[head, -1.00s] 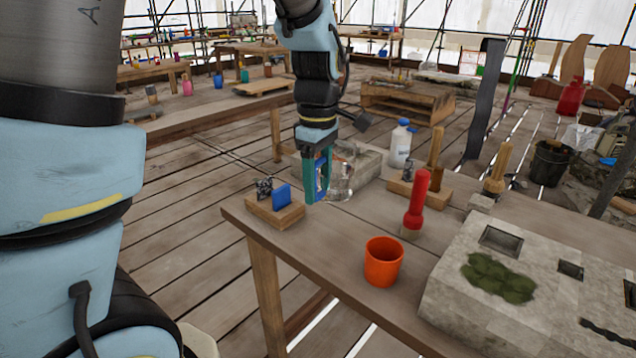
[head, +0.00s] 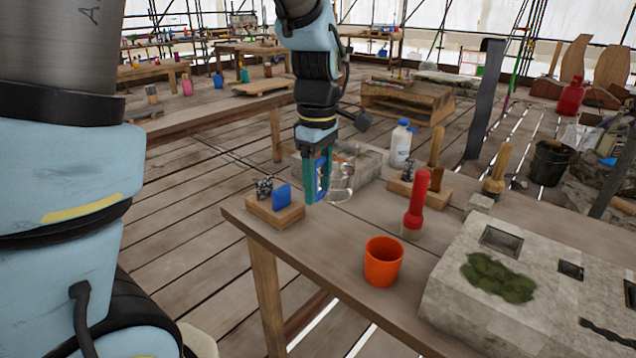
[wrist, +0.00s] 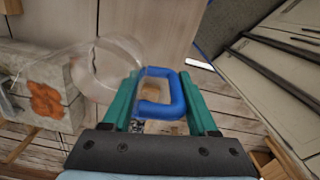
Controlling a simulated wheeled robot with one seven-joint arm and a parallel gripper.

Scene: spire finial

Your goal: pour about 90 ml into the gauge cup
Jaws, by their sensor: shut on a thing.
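My gripper (head: 317,188) has green fingers and is shut on the blue handle (wrist: 160,92) of a clear jug. The clear jug (head: 341,182) hangs just right of the fingers, above the left part of the table. In the wrist view the jug's transparent body (wrist: 104,70) is left of the handle. I cannot tell its liquid level or exact tilt. An orange cup (head: 383,262) stands upright near the table's front edge, to the right of and nearer than the jug, apart from it. It is the only open cup I make out on this table; its inside is mostly hidden.
A wooden block with a blue piece (head: 276,208) sits at the table's left corner. A red torch-like object (head: 416,205) stands behind the cup, and a white bottle (head: 400,145) farther back. A large stone block (head: 540,270) fills the right. Bare tabletop (head: 340,235) lies left of the cup.

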